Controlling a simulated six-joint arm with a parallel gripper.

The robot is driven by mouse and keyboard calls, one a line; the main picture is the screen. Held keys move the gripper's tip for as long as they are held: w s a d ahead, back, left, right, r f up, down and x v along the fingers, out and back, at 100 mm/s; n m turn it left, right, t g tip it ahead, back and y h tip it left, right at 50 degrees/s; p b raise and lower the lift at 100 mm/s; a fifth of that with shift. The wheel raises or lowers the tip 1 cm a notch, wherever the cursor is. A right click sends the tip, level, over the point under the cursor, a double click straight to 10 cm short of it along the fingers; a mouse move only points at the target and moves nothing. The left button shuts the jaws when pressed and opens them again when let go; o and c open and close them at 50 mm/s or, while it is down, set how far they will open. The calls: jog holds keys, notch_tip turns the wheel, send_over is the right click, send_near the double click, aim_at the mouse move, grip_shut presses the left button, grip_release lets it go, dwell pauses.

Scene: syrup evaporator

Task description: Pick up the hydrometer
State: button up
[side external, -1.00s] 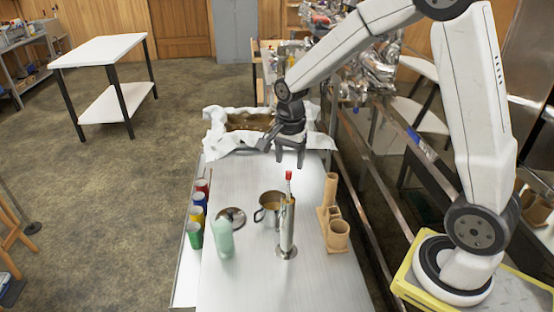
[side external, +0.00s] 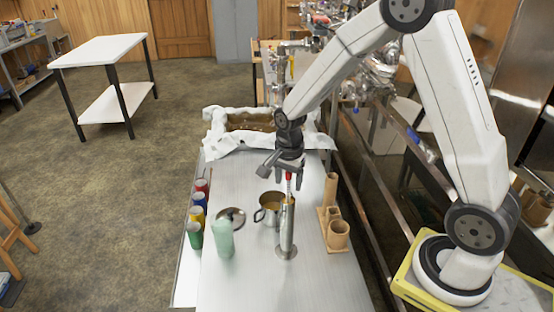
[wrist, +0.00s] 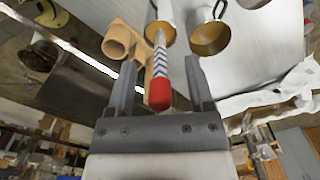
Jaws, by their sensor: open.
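The hydrometer (side external: 288,177) has a red top and stands upright in a tall metal cylinder (side external: 287,228) on the steel table. In the wrist view its red tip and blue-and-white striped stem (wrist: 160,60) show between my fingers, with the cylinder (wrist: 165,12) beyond. My gripper (side external: 289,184) points down at the hydrometer's top. It is open, with one finger on each side of the stem. In the wrist view, gaps show between the stem and both fingers (wrist: 162,72). The lower part of the hydrometer is hidden inside the cylinder.
A metal pot (side external: 268,212) stands close left of the cylinder, with a lid (side external: 231,217) and pale green jar (side external: 222,240) further left. A wooden holder (side external: 335,232) stands close right. Several coloured cans (side external: 197,215) line the left edge. A cloth-lined pan (side external: 222,140) lies behind.

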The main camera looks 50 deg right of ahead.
dwell(0.5)
grip_shut()
jog(key=shift+r, duration=0.1)
notch_tip(320, 180, up, 18)
dwell(0.8)
jog(key=shift+w, duration=0.1)
dwell(1.1)
